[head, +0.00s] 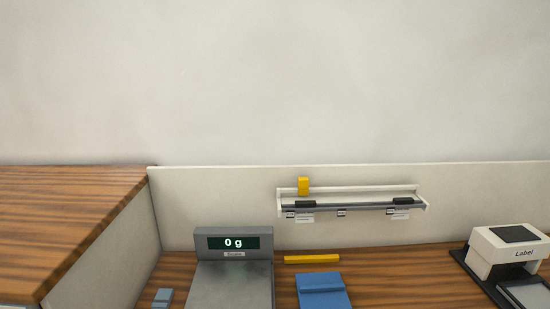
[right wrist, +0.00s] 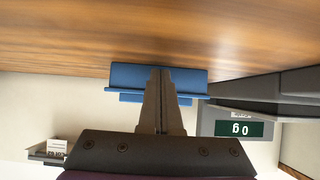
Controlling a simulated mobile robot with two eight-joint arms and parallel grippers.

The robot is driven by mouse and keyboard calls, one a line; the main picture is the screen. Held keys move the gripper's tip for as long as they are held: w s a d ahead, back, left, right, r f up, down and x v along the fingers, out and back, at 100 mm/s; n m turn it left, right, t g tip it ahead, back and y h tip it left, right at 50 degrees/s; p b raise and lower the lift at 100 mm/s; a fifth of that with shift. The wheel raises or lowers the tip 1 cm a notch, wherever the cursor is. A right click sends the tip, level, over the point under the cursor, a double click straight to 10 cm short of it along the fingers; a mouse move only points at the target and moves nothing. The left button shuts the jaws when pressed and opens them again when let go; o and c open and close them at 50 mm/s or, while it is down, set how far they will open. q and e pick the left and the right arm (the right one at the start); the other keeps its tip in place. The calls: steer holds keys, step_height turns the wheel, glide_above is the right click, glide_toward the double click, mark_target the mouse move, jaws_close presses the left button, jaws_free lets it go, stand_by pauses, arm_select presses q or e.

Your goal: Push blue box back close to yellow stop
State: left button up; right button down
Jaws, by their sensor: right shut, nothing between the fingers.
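The blue box (head: 323,291) lies on the wooden counter at the bottom of the head view, its near end cut off by the frame. The yellow stop (head: 312,259) is a flat bar behind it, with a narrow strip of counter between them. In the right wrist view, which looks upside down, my right gripper (right wrist: 162,72) is shut and empty. Its fingertips overlap the blue box (right wrist: 190,77); I cannot tell whether they touch it. The yellow stop does not show in that view. My left gripper is in neither view.
A grey scale (head: 232,285) reading 0 g stands left of the box. A label printer (head: 507,248) stands at the right. Small grey-blue blocks (head: 162,298) lie at the left. Counter right of the box is clear.

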mark_target(327, 308)
steer(key=shift+s, duration=0.15)
steer(key=shift+w, duration=1.8)
steer(key=shift+s, duration=0.1)
steer(key=shift+s, duration=0.2)
steer(key=shift+w, duration=0.1)
steer(key=shift+w+a, duration=0.15)
steer(key=shift+w, duration=1.55)
steer(key=shift+s, duration=0.15)
steer(key=shift+s, duration=0.15)
